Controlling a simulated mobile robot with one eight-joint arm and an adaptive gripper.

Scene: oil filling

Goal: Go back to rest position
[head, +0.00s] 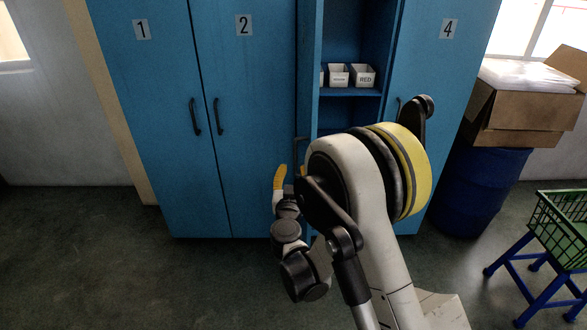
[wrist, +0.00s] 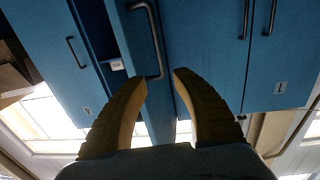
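My gripper (head: 290,174) is low in front of the blue lockers in the head view, partly hidden by my arm. In the wrist view its two yellow fingers (wrist: 162,77) are apart, with nothing held between them. A dark door handle (wrist: 150,40) shows just beyond the fingertips; I cannot tell whether they touch it. That handle, on the open locker door (head: 308,75), also shows beside the gripper in the head view (head: 299,150).
Lockers 1 (head: 150,100) and 2 (head: 235,90) and locker 4 (head: 440,70) are shut. Small white bins (head: 363,76) stand on the open locker's shelf. A cardboard box (head: 525,110) sits on a blue barrel (head: 480,190). A green basket (head: 560,225) stands at right. The left floor is clear.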

